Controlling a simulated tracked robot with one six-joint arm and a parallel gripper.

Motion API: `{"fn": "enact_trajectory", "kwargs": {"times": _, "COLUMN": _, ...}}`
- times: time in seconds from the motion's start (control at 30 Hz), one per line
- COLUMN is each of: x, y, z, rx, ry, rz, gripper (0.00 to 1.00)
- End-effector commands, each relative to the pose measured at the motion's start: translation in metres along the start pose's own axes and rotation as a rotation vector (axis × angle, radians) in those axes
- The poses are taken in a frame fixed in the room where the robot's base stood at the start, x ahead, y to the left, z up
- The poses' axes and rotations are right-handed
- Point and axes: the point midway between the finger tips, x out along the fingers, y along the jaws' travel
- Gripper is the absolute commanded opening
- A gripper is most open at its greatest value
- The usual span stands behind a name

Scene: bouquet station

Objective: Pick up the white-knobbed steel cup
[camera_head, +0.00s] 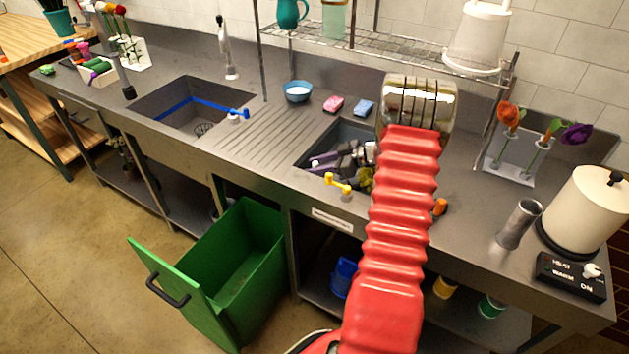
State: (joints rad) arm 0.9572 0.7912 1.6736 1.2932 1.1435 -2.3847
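A plain steel cylinder (519,223), cup-like and tilted in the picture, stands on the counter at the right. I see no white knob on it. A white knob (592,270) shows on the black heater box at the far right, apart from the cylinder. I cannot tell whether another steel cup lies among the clutter in the right basin. My red ribbed arm rises through the middle of the picture, with its shiny metal joint on top.
A cream canister (590,212) stands beside the steel cylinder, behind the heater box (571,278). Flowers (509,115) stand in a clear holder behind. The right basin (310,158) holds dark, grey and purple items. A green bin (242,252) stands below the counter. The ribbed drainboard (257,135) is clear.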

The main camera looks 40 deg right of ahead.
Motion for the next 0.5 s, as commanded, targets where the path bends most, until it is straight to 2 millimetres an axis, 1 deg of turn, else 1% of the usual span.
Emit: {"fn": "enact_trajectory", "kwargs": {"times": 0.5, "x": 0.0003, "y": 0.0002, "z": 0.0001, "rx": 0.000, "ry": 0.000, "rz": 0.001, "gripper": 0.37}}
